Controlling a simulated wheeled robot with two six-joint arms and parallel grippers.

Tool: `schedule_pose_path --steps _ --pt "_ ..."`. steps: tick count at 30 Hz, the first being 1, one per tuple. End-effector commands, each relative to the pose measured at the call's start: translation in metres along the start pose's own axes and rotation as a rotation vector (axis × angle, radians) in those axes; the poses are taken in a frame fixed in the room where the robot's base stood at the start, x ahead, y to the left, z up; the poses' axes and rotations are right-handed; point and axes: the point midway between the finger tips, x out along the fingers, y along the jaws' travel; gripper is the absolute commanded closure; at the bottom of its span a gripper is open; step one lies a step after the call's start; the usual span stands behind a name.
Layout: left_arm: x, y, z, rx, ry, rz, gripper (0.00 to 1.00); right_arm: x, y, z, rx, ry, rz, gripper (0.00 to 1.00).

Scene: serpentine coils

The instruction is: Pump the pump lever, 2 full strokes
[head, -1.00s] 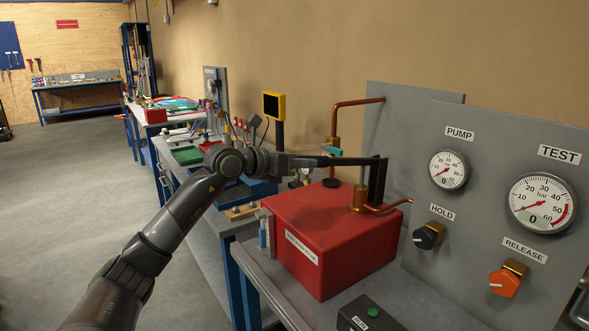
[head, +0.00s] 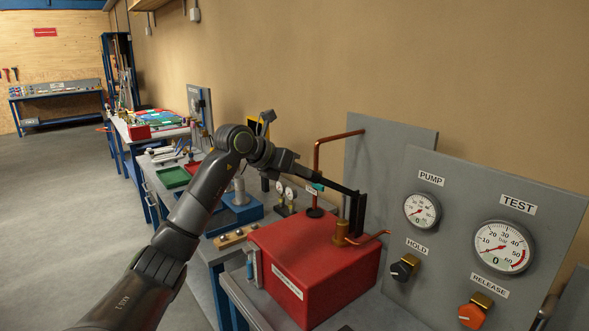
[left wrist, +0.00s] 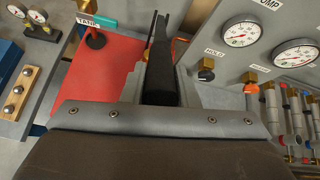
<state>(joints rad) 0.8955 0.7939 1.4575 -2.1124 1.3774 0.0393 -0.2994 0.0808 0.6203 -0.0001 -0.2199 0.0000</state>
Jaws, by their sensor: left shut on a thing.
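The pump is a red tank (head: 318,262) on the grey bench, with a brass fitting (head: 340,235) on top. In the left wrist view the dark gripper part (left wrist: 160,72) reaches over the red tank top (left wrist: 100,80). The PUMP gauge (head: 422,211) and TEST gauge (head: 502,247) have needles low on their scales. My right gripper is not in view.
A grey panel (head: 455,185) stands right of the tank, with a black HOLD knob (head: 403,268) and an orange RELEASE knob (head: 472,314). A copper pipe (head: 317,165) rises behind the tank. A wooden block (head: 233,237) lies left. The floor at left is clear.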

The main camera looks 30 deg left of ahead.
Motion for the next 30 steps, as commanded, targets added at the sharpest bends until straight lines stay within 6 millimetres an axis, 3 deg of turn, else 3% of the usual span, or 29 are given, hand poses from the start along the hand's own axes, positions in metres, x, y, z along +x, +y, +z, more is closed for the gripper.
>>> schedule_pose_path --steps 11,12,17,26,30 --pt "-0.004 -0.001 0.009 0.007 -0.016 0.006 1.00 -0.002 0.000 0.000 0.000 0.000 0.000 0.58" --pt "-0.005 -0.001 0.009 0.007 -0.016 0.006 0.72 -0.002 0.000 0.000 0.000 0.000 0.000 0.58" --pt "-0.004 -0.001 0.007 0.006 -0.011 0.005 0.51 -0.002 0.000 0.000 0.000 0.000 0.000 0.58" --pt "-0.004 0.000 0.004 0.004 -0.006 0.004 0.51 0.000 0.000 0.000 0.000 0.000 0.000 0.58" --pt "-0.014 0.001 0.003 0.006 -0.007 0.006 0.51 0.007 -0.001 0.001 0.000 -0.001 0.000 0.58"
